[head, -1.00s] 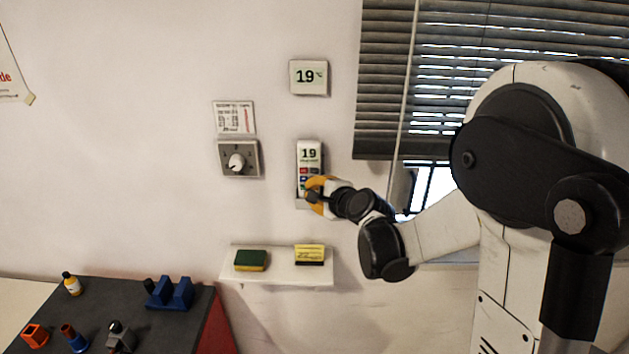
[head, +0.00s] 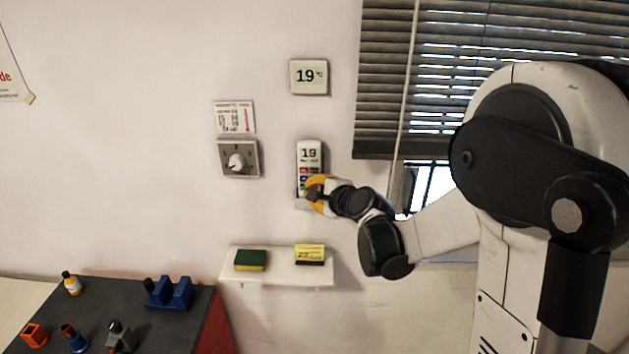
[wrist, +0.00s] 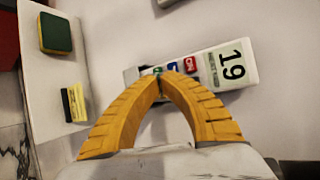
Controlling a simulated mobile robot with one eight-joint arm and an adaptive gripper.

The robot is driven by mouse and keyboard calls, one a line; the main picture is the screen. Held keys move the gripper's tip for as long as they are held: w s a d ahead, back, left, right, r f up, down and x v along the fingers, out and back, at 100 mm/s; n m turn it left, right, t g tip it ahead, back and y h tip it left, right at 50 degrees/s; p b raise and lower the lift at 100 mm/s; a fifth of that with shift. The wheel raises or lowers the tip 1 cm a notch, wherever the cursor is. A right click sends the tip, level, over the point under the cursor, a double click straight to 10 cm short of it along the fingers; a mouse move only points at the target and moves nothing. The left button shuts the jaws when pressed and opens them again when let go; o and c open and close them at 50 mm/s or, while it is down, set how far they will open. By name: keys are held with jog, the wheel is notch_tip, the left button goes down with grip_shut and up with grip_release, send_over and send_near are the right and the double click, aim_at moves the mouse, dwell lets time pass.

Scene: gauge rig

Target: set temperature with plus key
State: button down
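A white remote control (head: 310,153) hangs upright on the wall, its display reading 19. In the head view my gripper (head: 312,190) is in front of the remote's lower half. I cannot tell whether the tips touch a key, and no plus sign is legible.
A dial box (head: 239,159) and a printed notice (head: 235,117) are on the wall to the left. A small white shelf (head: 277,275) below holds a green sponge (head: 250,260) and a yellow pad (head: 310,254). Window blinds (head: 390,90) hang at the right.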

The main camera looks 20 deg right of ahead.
jog(key=shift+w, duration=0.25)
jog(key=shift+w+d, duration=0.25)
jog(key=shift+w, duration=0.2)
dwell(0.7)
jog(key=shift+s+a, duration=0.1)
jog(key=shift+s, duration=0.05)
jog(key=shift+s+a+b, duration=0.2)
jog(key=shift+s+b, duration=0.1)
jog(key=shift+s, duration=0.45)
jog(key=shift+s+a, duration=0.1)
jog(key=shift+s, duration=0.1)
jog(key=shift+w, duration=0.25)
jog(key=shift+w+d+b, duration=0.2)
jog(key=shift+w+b, duration=0.05)
jog(key=shift+b, duration=0.1)
